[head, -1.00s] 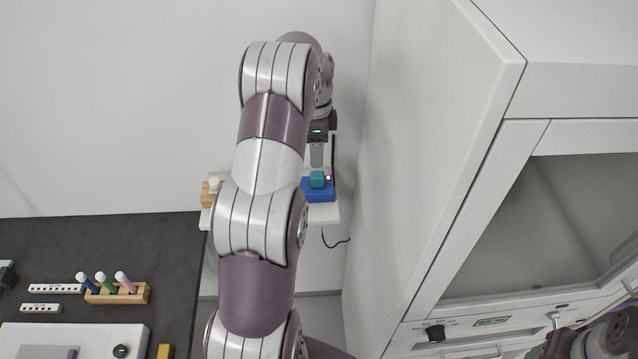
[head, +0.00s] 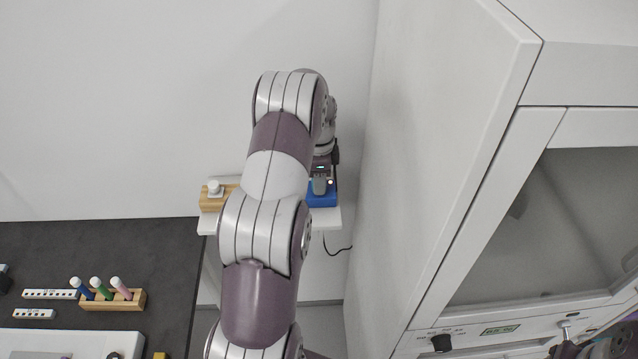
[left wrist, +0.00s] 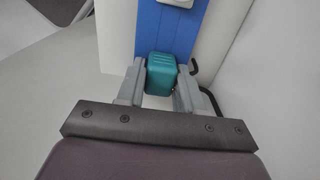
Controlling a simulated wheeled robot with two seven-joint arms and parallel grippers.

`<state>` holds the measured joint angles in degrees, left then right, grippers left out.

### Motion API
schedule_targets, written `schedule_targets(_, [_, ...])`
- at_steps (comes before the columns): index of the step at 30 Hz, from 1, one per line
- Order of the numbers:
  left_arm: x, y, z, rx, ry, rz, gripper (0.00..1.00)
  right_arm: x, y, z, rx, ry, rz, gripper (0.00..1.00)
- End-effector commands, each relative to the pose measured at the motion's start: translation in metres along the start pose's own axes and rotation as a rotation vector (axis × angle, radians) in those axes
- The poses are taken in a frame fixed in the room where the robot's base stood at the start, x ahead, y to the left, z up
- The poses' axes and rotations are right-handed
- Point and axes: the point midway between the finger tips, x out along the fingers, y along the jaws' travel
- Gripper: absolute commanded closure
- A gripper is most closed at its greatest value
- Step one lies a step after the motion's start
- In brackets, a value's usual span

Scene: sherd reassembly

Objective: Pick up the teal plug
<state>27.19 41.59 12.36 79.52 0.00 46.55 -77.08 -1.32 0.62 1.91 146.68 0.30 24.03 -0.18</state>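The teal plug (left wrist: 161,74) shows in the left wrist view, in front of a blue base. My left gripper (left wrist: 160,84) is open, with one finger on each side of the plug and the plug close to both. I cannot tell whether either finger touches it. In the head view my left gripper (head: 320,186) is over the blue base (head: 323,201) and hides the plug. Only part of my right arm shows at the lower right corner of the head view; its fingers are not seen.
The blue base stands on a small white shelf (head: 334,219) beside a wooden block (head: 211,203) with a white knob-like piece. A tall white cabinet (head: 440,150) rises close on the right. A dark bench (head: 150,250) with a rack of coloured tubes (head: 112,301) lies at left.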

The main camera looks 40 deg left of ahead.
Motion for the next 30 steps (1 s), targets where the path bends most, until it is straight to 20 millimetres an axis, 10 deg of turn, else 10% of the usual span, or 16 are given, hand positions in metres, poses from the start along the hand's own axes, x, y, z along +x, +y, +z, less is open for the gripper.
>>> schedule_targets(8, [-0.004, -0.001, 0.000, 0.000, 0.001, -0.003, 0.93, 0.001, 0.000, 0.000, 0.000, 0.000, 0.000, 0.42])
schedule_targets(14, [-0.045, -0.001, 0.000, 0.000, 0.002, -0.007, 0.93, 0.012, 0.000, 0.001, 0.000, 0.000, 0.000, 0.42])
schedule_targets(21, [-0.105, -0.001, 0.005, -0.011, 0.000, 0.000, 0.93, -0.039, 0.000, -0.005, 0.000, 0.001, 0.000, 0.42])
schedule_targets(30, [-0.115, 0.001, 0.107, -0.190, 0.000, 0.004, 0.93, -0.094, 0.000, -0.011, 0.000, 0.000, 0.000, 0.42])
